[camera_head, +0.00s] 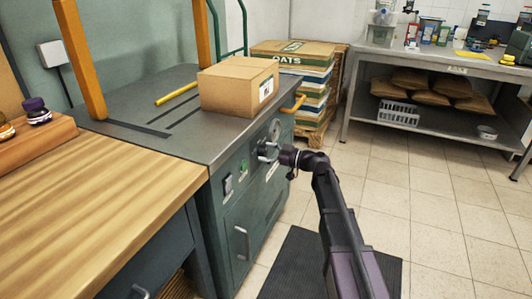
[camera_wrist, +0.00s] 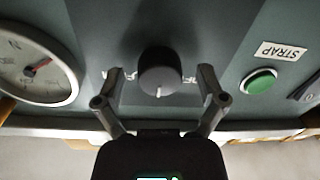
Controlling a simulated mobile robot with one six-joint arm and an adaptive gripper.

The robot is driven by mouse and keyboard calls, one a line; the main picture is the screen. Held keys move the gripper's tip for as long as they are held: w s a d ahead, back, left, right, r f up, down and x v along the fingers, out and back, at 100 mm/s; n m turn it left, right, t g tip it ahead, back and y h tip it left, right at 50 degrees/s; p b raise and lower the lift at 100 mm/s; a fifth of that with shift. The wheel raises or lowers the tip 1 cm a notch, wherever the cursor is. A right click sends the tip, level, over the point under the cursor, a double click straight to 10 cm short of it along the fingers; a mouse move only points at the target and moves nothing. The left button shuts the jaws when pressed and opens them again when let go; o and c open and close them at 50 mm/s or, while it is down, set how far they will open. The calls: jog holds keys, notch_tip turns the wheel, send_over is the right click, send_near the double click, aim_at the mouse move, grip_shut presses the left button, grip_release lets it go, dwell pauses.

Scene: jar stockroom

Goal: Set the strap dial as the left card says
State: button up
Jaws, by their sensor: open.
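The strap dial is a dark round knob (camera_wrist: 160,75) on the machine's front panel. Its white mark points down in the wrist view. My gripper (camera_wrist: 160,88) is open, with one finger on each side of the knob; I cannot tell whether either touches it. Small lettering beside the knob is partly hidden by the fingers. In the head view my gripper (camera_head: 268,151) is at the green strapping machine's front (camera_head: 238,205) and largely covers the knob. I cannot make out a left card with a readable setting.
In the wrist view a round gauge (camera_wrist: 36,66) is left of the knob, and a green button (camera_wrist: 258,82) and upside-down STRAP label (camera_wrist: 281,51) are right. A carton (camera_head: 232,88) sits on the machine.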

jog(key=c, duration=1.1)
jog(key=shift+d, duration=0.15)
jog(key=shift+c, duration=0.2)
